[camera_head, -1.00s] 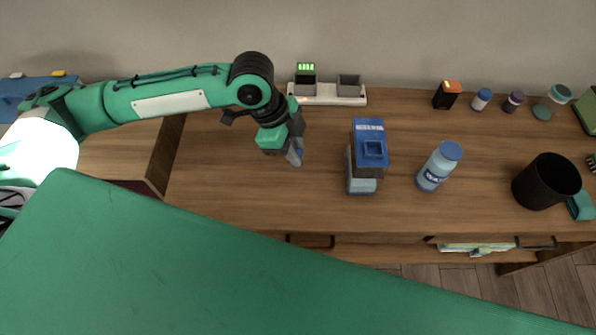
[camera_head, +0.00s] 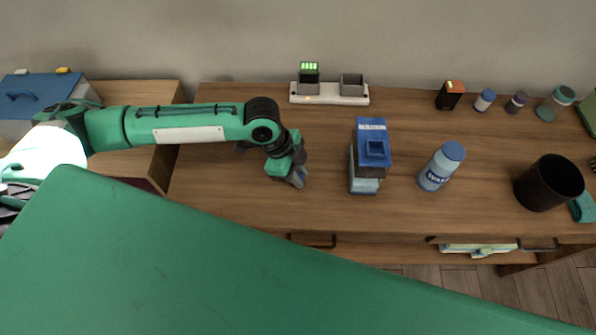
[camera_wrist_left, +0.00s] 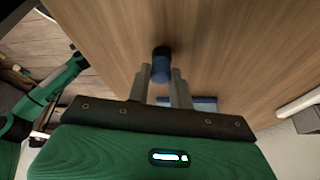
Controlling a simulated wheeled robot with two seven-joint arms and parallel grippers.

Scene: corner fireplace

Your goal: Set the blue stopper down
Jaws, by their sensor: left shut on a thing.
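The blue stopper (camera_wrist_left: 161,66) shows in the left wrist view as a short, dark blue cylinder between the two grey fingers. My left gripper (camera_wrist_left: 158,88) is shut on it. In the head view my left gripper (camera_head: 299,178) points down over the left part of the wooden desk (camera_head: 225,190), left of the blue and grey dispenser (camera_head: 371,135). The stopper is not clear there, hidden by the fingers. In the wrist view its far end is close to the wood; I cannot tell whether it touches.
A blue-capped bottle (camera_head: 441,167) and a black cup (camera_head: 548,183) stand to the right. A white charger tray (camera_head: 329,94) lies at the back. Small bottles (camera_head: 485,99) and an orange-black box (camera_head: 450,95) line the back right. Wood left of the dispenser is clear.

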